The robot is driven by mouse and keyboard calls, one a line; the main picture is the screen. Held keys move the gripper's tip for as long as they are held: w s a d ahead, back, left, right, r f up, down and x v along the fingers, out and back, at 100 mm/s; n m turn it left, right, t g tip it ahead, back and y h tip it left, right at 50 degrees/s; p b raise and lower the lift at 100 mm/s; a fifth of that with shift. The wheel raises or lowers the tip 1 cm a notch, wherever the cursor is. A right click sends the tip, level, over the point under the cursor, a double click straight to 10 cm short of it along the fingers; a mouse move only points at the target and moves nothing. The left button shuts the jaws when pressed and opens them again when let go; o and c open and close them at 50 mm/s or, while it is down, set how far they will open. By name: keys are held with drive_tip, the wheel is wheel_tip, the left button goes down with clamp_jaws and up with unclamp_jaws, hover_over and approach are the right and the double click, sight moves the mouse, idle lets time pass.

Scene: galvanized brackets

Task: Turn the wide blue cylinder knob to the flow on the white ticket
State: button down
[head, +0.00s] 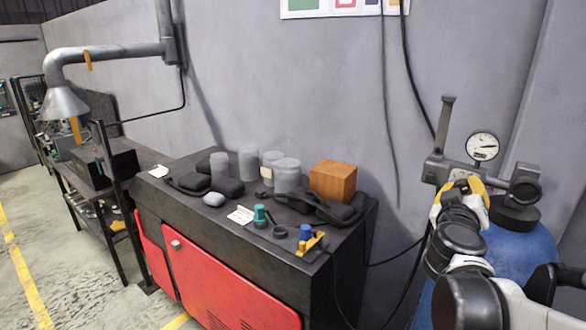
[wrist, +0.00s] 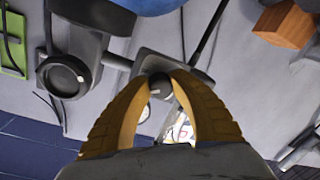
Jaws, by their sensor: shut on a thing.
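The wide blue cylinder (head: 520,258) stands at the right of the head view, partly hidden by my arm. Grey valve fittings with a round white dial gauge (head: 482,147) sit above it. My gripper (head: 461,186) is at the fittings, its yellow fingers just left of and below the gauge. In the wrist view my gripper (wrist: 160,84) is shut on a small dark round knob (wrist: 160,82). Part of a white dial shows between the fingers. A white ticket (head: 241,215) lies on the bench; another white card (head: 158,171) lies farther left. Their writing is too small to read.
A dark bench (head: 270,245) with red doors stands left of the cylinder, holding grey jars, black cases, a wooden block (head: 334,181) and small fittings. Black cables hang on the wall and between the bench and cylinder. The floor at left is clear.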

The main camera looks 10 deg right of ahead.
drive_tip(key=shift+m, duration=0.4)
drive_tip(key=c, duration=1.1)
unclamp_jaws()
drive_tip(key=shift+c, duration=0.2)
drive_tip(key=shift+a, duration=0.1)
drive_tip(key=v, duration=1.1)
drive_tip(key=shift+s+a, duration=0.25)
drive_tip(key=shift+s, duration=0.05)
drive_tip(key=shift+f, duration=0.1)
